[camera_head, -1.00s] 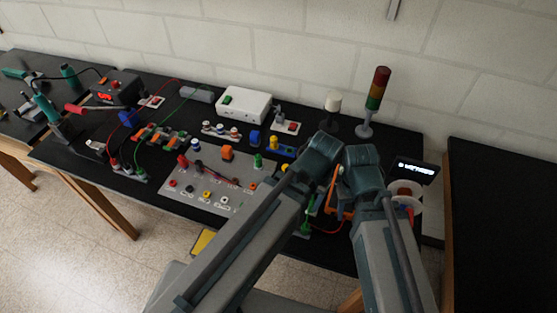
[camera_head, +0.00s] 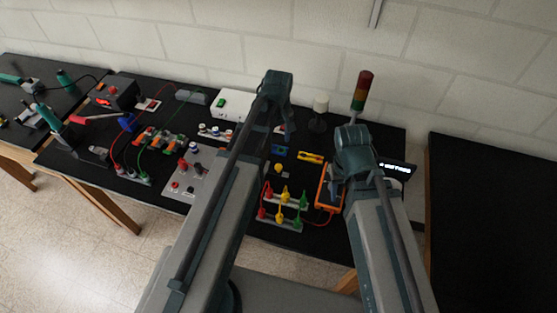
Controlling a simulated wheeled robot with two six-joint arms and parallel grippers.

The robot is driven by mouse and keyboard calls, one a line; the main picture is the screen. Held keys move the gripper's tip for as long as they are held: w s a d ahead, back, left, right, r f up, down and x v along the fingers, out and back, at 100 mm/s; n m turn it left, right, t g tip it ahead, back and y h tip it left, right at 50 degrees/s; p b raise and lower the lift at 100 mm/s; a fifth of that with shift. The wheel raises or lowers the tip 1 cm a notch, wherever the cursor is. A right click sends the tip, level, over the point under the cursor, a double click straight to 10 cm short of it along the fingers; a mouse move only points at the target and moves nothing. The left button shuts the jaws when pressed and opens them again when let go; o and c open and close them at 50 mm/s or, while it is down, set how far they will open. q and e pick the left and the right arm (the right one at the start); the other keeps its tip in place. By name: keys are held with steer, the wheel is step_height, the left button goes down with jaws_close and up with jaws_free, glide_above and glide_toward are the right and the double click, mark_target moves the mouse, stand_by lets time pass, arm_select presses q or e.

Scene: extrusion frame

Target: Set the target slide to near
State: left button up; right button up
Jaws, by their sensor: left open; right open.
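I cannot make out for certain which part is the target slide. A grey panel (camera_head: 190,172) with coloured knobs and sockets lies mid-table, its right part hidden behind my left arm. A green and orange row of small blocks (camera_head: 163,141) lies left of it. My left gripper (camera_head: 287,127) is at the end of the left arm, over the back of the table near the white box; its fingers are small and mostly hidden. My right gripper (camera_head: 337,187) is beside the orange-framed device (camera_head: 327,197), largely covered by its own arm. Neither visibly holds anything.
A red-topped signal tower (camera_head: 362,92) and a white-capped post (camera_head: 320,105) stand at the back right. A white box (camera_head: 231,104) stands at the back. Red, yellow and green plugs (camera_head: 284,195) stand between the arms. A small lit display (camera_head: 396,168) is at right. Thin cables cross the left.

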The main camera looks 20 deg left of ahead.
mark_target(278, 166)
arm_select(q)
step_height(278, 166, down, 14)
steer(key=b, duration=1.4)
arm_select(e)
step_height(278, 166, down, 14)
arm_select(q)
jaws_close()
stand_by(0.3)
